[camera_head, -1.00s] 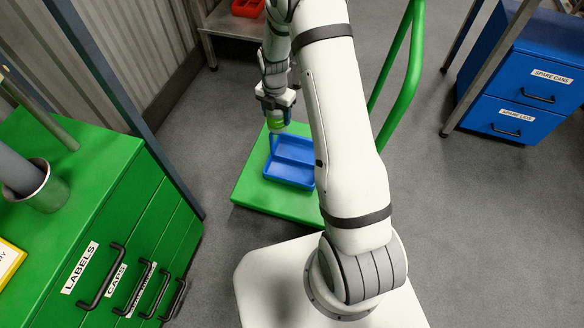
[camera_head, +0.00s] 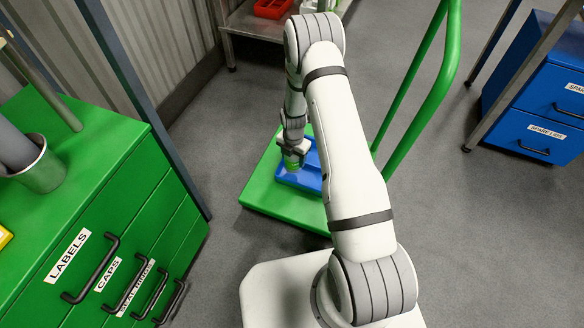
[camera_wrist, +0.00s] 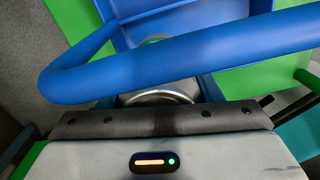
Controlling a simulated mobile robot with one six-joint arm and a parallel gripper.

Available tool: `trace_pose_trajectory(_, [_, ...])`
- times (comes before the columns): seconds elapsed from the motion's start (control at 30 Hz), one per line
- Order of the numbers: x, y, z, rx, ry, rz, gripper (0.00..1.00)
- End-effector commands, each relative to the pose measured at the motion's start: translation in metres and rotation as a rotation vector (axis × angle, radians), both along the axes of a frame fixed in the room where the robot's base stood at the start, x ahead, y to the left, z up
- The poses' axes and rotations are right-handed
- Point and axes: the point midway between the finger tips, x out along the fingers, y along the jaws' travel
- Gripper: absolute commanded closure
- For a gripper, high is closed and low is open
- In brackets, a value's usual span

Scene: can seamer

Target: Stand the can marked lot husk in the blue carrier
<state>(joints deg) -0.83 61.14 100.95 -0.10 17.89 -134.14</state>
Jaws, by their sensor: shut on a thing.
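The blue carrier (camera_head: 311,176) sits on the green platform of a trolley. Its handle (camera_wrist: 190,55) crosses the wrist view as a thick blue bar, with part of the tray behind it. My gripper (camera_head: 291,157) is shut on a can with a green band (camera_head: 292,167), at the carrier's left side. The can's round silver top (camera_wrist: 158,97) shows in the wrist view, close to the handle and partly hidden by the gripper. The can's marking cannot be read. I cannot tell whether its base touches the carrier's floor.
The green trolley platform (camera_head: 262,190) has bare room around the carrier, and its tall green rail (camera_head: 418,75) rises to the right. A green drawer cabinet (camera_head: 95,225) stands at left. Blue drawers (camera_head: 535,105) stand at right. A red bin (camera_head: 272,8) is at the back.

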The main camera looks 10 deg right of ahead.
Motion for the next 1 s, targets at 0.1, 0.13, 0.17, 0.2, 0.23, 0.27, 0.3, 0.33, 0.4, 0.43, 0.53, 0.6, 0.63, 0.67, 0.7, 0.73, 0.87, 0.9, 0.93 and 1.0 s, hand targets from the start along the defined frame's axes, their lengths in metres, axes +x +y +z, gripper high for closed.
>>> trace_pose_trajectory(0.1, [0.001, 0.000, -0.007, 0.000, -0.001, 0.000, 0.80])
trace_pose_trajectory(0.13, [0.000, 0.000, -0.009, 0.000, -0.001, 0.000, 0.80])
trace_pose_trajectory(0.17, [0.000, 0.000, -0.011, 0.000, 0.000, -0.001, 0.80])
trace_pose_trajectory(0.2, [0.000, 0.000, -0.015, 0.000, 0.000, -0.001, 0.80])
trace_pose_trajectory(0.23, [0.000, 0.000, -0.020, 0.000, 0.001, -0.001, 0.80])
trace_pose_trajectory(0.27, [-0.001, 0.000, -0.025, 0.000, 0.001, -0.001, 0.80])
trace_pose_trajectory(0.3, [-0.001, 0.000, -0.032, 0.000, 0.001, -0.001, 0.80])
trace_pose_trajectory(0.33, [0.000, 0.000, -0.036, 0.000, 0.001, -0.001, 0.80])
trace_pose_trajectory(0.4, [0.000, 0.000, -0.046, 0.000, 0.001, -0.001, 0.80])
trace_pose_trajectory(0.43, [0.000, 0.000, -0.048, 0.000, 0.000, -0.001, 0.80])
trace_pose_trajectory(0.53, [0.000, -0.001, -0.048, 0.000, -0.001, -0.001, 0.80])
trace_pose_trajectory(0.6, [0.000, -0.001, -0.048, 0.000, -0.001, -0.001, 0.80])
trace_pose_trajectory(0.63, [0.000, -0.001, -0.048, 0.000, -0.001, -0.001, 0.80])
trace_pose_trajectory(0.67, [0.000, -0.001, -0.048, 0.000, -0.001, -0.001, 0.80])
trace_pose_trajectory(0.7, [0.000, -0.001, -0.048, 0.000, -0.001, -0.001, 0.80])
trace_pose_trajectory(0.73, [0.000, -0.001, -0.049, -0.001, -0.001, -0.001, 0.80])
trace_pose_trajectory(0.87, [0.000, -0.001, -0.051, 0.000, 0.000, -0.001, 0.39])
trace_pose_trajectory(0.9, [0.000, -0.001, -0.051, 0.000, 0.000, -0.001, 0.36])
trace_pose_trajectory(0.93, [0.000, -0.001, -0.051, 0.000, 0.000, -0.001, 0.33])
trace_pose_trajectory(1.0, [0.000, -0.001, -0.051, -0.001, 0.001, -0.002, 0.32])
